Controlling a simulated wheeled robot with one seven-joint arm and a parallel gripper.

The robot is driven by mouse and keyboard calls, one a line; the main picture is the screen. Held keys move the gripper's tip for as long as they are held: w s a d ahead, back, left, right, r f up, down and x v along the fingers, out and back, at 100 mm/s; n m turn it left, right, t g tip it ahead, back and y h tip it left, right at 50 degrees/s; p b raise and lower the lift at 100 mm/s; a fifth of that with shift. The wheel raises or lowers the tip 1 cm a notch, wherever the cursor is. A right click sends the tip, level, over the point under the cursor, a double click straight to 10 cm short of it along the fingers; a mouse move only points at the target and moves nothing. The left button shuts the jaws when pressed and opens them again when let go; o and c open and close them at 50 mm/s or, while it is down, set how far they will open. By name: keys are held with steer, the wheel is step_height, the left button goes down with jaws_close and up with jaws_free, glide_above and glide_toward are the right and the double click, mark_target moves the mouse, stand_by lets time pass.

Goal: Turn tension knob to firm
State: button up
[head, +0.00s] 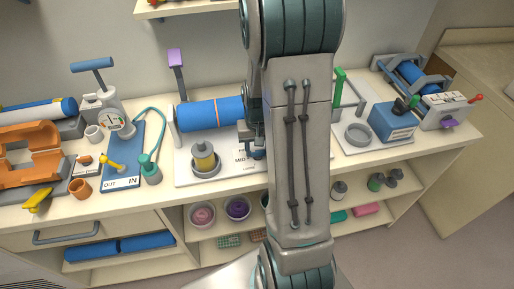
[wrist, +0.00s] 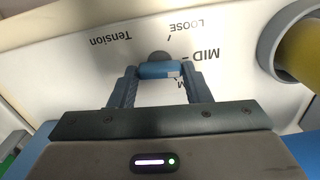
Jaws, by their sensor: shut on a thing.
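The tension knob, a blue bar-shaped handle (wrist: 156,70) with a small pale mark near its right end, sits on a white panel (wrist: 75,65). My gripper (wrist: 158,73) is shut on the knob, with one finger at each end of the bar. A grey round part shows just behind the bar. In the wrist view the panel's lettering is upside down: "Tension", "LOOSE" and "MID" are readable. A third label below "MID" is mostly hidden by the right finger. In the head view my arm covers most of the knob area; the white panel (head: 190,178) shows left of it.
A yellow cylinder in a grey cup (head: 205,160) stands close to the knob; the cup rim also shows in the wrist view (wrist: 268,50). A blue roller (head: 210,113) lies behind. A blue pump board (head: 122,160) is left, a blue box (head: 392,124) right.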

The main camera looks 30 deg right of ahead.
steer(key=m+b, duration=0.1)
steer(key=m, duration=0.9)
steer(key=shift+m+p, duration=0.35)
steer(key=shift+m, duration=0.05)
stand_by(0.4)
steer(key=o, duration=1)
steer(key=shift+r, duration=0.1)
step_height(320, 180, up, 14)
steer(key=shift+f, duration=0.15)
